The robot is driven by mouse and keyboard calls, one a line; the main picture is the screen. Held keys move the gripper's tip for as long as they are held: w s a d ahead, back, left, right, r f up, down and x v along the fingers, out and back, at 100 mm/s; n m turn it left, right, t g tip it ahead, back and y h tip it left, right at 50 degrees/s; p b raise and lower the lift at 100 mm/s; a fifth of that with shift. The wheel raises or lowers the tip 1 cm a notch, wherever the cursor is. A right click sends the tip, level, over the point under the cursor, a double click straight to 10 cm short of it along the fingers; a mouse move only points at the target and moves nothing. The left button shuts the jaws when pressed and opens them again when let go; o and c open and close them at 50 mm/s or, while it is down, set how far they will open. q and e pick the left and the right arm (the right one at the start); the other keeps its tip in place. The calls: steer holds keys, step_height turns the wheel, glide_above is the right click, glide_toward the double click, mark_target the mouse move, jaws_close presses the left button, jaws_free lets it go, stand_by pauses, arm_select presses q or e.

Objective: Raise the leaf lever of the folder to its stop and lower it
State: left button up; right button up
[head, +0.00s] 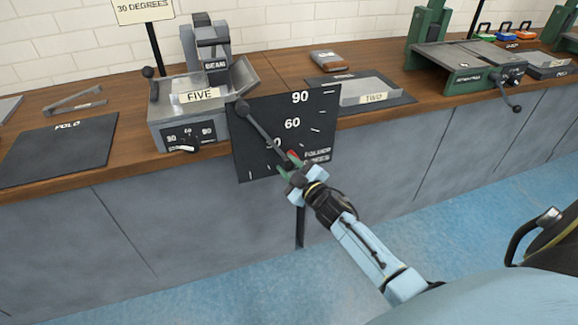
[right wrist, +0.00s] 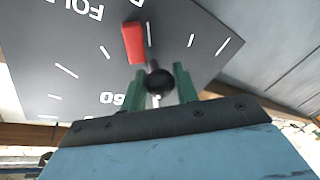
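The folder (head: 172,122) is a grey machine on the wooden bench, with a label FIVE and a small dial on its front. A dark degree plate (head: 265,170) marked 60 and 90 stands at its right front. The leaf lever (head: 262,130) is a dark rod slanting down to the right across this plate. My right gripper (head: 290,170) is at the lever's lower end. In the right wrist view, its green fingers (right wrist: 160,85) stand on both sides of the lever's black ball knob (right wrist: 160,81), seemingly closed on it. A red pointer (right wrist: 133,42) lies just beyond the knob. My left gripper is out of view.
A sign reading 30 DEGREES (head: 145,10) stands behind the folder. A dark mat (head: 60,150) lies to the left. The floor before the bench is clear.

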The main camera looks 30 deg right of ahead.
jaws_close()
